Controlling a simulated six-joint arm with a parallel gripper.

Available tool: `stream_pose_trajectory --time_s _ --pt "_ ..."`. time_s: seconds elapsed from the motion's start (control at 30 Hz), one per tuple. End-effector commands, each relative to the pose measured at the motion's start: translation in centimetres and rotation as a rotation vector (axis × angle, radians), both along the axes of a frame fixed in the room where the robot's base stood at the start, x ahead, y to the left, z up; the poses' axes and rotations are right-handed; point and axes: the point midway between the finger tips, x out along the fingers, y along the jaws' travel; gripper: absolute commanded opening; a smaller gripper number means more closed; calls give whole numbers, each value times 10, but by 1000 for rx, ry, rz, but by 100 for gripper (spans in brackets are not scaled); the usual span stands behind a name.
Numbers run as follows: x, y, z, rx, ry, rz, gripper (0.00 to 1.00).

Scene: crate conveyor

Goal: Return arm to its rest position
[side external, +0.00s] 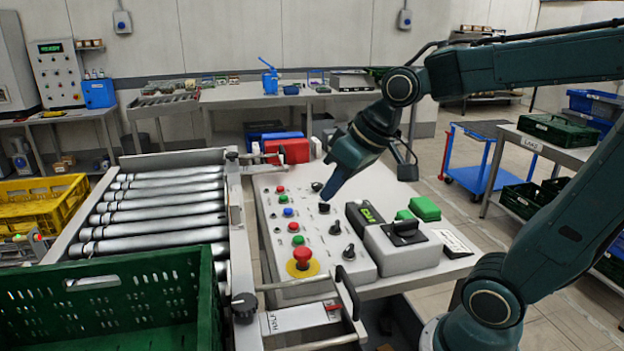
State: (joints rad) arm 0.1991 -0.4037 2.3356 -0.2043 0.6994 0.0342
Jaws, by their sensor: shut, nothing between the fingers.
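My gripper (327,193) points down and to the left above the control panel (322,262). It is shut and holds nothing. Its tip is close to a black knob (324,208) in the panel's upper part; I cannot tell whether they touch. My arm is bent, reaching in from the right side of the picture.
A red emergency button (303,255) on a yellow base and several coloured buttons stand on the panel. A grey switch box (403,250) is to the right. A red box (288,150) is behind.

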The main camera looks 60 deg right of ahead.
Motion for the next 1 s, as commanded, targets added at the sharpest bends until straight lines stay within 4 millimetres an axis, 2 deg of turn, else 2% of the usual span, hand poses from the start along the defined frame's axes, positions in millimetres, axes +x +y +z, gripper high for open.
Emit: stream_pose_trajectory --time_s 0.03,0.2,0.4,0.6,1.0 --pt "-13 5 2 -14 -2 10 0" --pt "-52 11 1 -52 9 26 0" --pt "-88 13 -4 -79 19 36 0" --pt "-103 13 -8 -88 24 39 0" --pt "-104 13 -8 -89 25 39 0"
